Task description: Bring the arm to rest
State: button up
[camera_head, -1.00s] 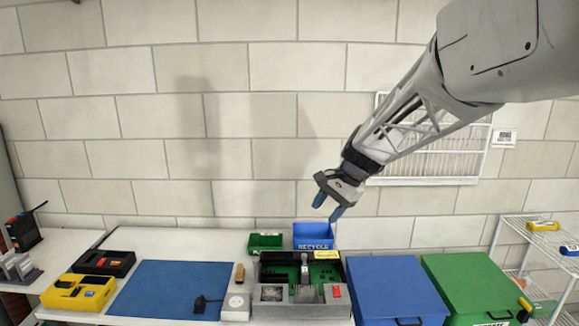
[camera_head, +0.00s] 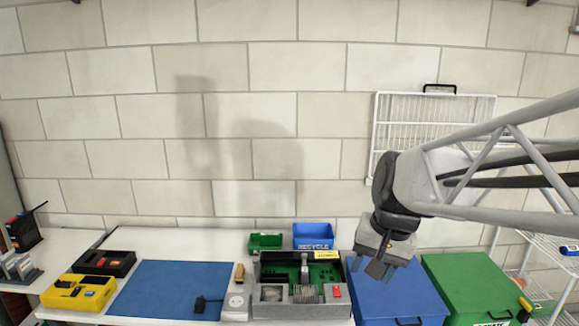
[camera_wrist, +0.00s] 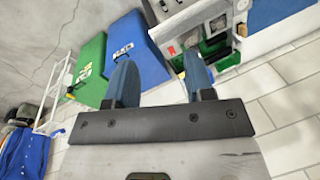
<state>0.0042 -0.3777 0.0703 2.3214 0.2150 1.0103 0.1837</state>
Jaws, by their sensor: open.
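My gripper (camera_head: 372,267) hangs at the end of my arm, which comes in from the right in the head view. It is in front of the blue box (camera_head: 398,295), above the table, and hides part of that box's top. In the wrist view the two blue fingers of my gripper (camera_wrist: 162,82) stand apart with nothing between them. The blue box (camera_wrist: 138,50) and the green box (camera_wrist: 92,68) show beyond the fingers there.
The green box (camera_head: 465,285) stands right of the blue one. A grey-and-green device (camera_head: 300,288), a blue recycle bin (camera_head: 313,236), a blue mat (camera_head: 172,290) and a yellow case (camera_head: 78,292) are on the table. A white wire rack (camera_head: 430,125) hangs on the wall. Wire shelving (camera_head: 545,250) stands at right.

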jog(key=s+d+f+n+t+h, duration=0.1)
jog(key=s+d+f+n+h, duration=0.1)
jog(key=s, duration=1.1)
notch_tip(320, 180, down, 2)
jog(key=shift+d+n, duration=0.6)
jog(key=shift+d, duration=0.1)
dwell(1.3)
